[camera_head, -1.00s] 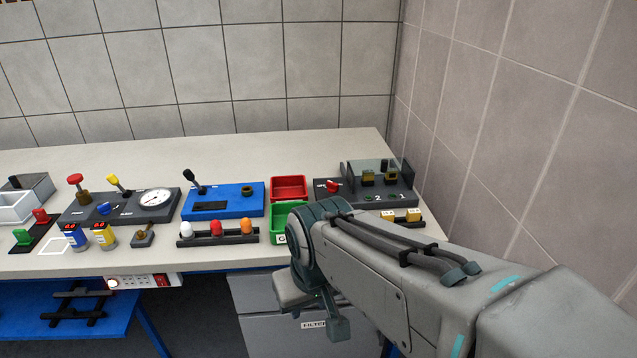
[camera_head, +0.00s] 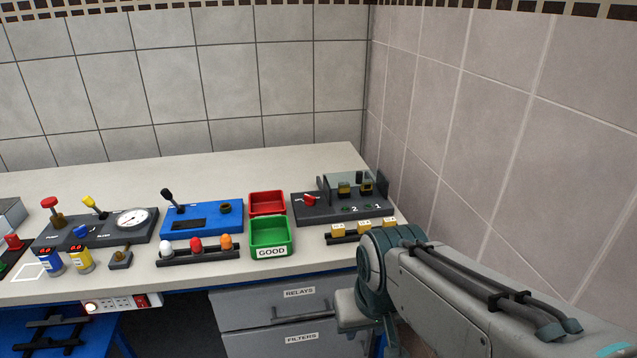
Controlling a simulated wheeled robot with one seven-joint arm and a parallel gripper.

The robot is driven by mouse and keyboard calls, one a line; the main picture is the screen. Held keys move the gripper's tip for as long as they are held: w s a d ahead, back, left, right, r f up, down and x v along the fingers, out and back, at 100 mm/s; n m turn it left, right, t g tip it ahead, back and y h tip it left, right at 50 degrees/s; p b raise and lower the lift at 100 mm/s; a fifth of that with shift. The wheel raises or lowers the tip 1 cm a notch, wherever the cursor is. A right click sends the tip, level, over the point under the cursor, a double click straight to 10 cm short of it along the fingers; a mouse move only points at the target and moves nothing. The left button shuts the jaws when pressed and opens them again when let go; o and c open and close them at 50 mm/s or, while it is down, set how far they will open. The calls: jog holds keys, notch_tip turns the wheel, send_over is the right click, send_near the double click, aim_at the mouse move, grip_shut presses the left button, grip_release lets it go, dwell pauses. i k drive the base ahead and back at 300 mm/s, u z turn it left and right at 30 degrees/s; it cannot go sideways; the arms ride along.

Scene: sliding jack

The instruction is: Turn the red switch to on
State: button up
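A small red switch (camera_head: 310,200) sits at the left end of a dark grey panel (camera_head: 325,213) at the right end of the workbench. Its knob looks turned at a slant, but its markings are too small to read. My arm reaches in from the lower right, with its joint (camera_head: 385,262) in front of the bench's front right edge. The arm is below and to the right of the switch and apart from it. My gripper's fingers do not show.
The panel also has a clear cover (camera_head: 348,181) and numbers 2 and 1. A rack of yellow blocks (camera_head: 362,230) stands before it. A red bin (camera_head: 267,203) and green GOOD bin (camera_head: 271,236) stand left. A tiled wall (camera_head: 480,130) closes the right.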

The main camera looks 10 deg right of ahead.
aim_at(309, 200)
jog(key=i, duration=0.95)
